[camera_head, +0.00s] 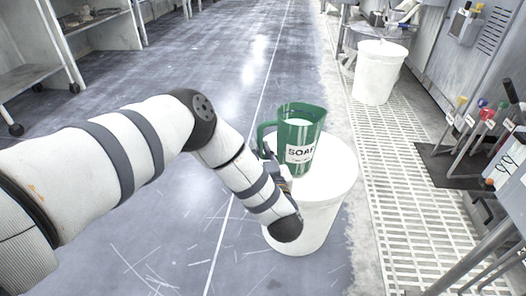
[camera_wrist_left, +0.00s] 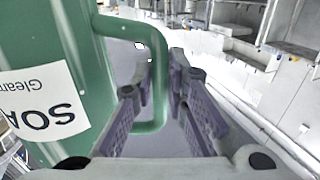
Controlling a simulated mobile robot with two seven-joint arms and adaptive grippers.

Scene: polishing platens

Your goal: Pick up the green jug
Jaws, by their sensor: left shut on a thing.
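The green jug (camera_head: 300,134) with a white SOAP label stands upright on the white lid of a round bin (camera_head: 330,180) in the head view. Its handle is on the left side of the jug. My left gripper (camera_head: 277,163) is at that handle, partly hidden behind my own wrist. In the left wrist view the jug (camera_wrist_left: 50,60) fills the left side, and the fingers of my left gripper (camera_wrist_left: 160,95) are on either side of the handle, shut on it. The jug appears to rest on the lid. My right gripper is not in view.
A second white bin (camera_head: 379,75) stands further back at the right. A grated floor strip (camera_head: 400,190) runs along the right, with coloured-handled tools (camera_head: 470,122) beside it. Wheeled shelving (camera_head: 30,75) stands at the far left. The grey floor (camera_head: 215,65) between is clear.

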